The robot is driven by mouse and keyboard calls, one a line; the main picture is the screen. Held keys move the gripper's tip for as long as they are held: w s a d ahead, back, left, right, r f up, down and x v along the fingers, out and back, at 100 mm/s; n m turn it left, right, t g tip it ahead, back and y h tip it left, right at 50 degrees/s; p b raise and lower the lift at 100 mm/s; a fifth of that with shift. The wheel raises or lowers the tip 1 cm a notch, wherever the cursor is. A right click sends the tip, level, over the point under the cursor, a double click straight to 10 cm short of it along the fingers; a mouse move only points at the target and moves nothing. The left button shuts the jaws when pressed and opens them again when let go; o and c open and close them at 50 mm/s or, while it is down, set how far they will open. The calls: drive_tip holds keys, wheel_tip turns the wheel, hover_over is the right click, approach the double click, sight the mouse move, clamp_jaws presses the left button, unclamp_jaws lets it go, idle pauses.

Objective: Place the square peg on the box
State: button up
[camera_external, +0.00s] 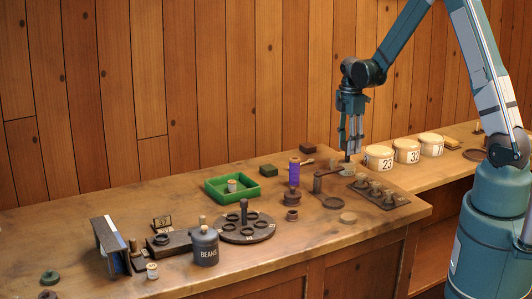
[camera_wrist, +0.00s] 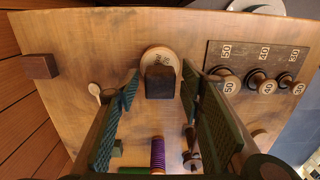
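A dark square-topped block (camera_wrist: 160,82), which looks like the square peg, stands on a round pale wooden disc (camera_wrist: 158,54) with small lettering. In the external view the disc (camera_external: 347,169) is under my gripper. My gripper (camera_external: 349,150) points straight down over it. In the wrist view the two fingers of my gripper (camera_wrist: 160,92) stand apart on either side of the block, with a gap on each side. Which thing is the box is unclear; a green open box (camera_external: 213,194) holds a small pale piece, and a plain dark brown block (camera_external: 308,147) lies near the wall.
A board with several numbered knobs (camera_external: 378,194) is right of the gripper. A purple spool (camera_external: 294,172) and a small green block (camera_external: 268,170) are to the left. Numbered white canisters (camera_external: 379,157) stand behind right. A BEANS jar (camera_external: 205,246) and a round holed rack (camera_external: 246,230) are nearer the front.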

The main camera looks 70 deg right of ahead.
drive_tip(key=shift+r, duration=0.2)
wheel_tip(320, 180, up, 12)
idle(0.9)
idle(0.6)
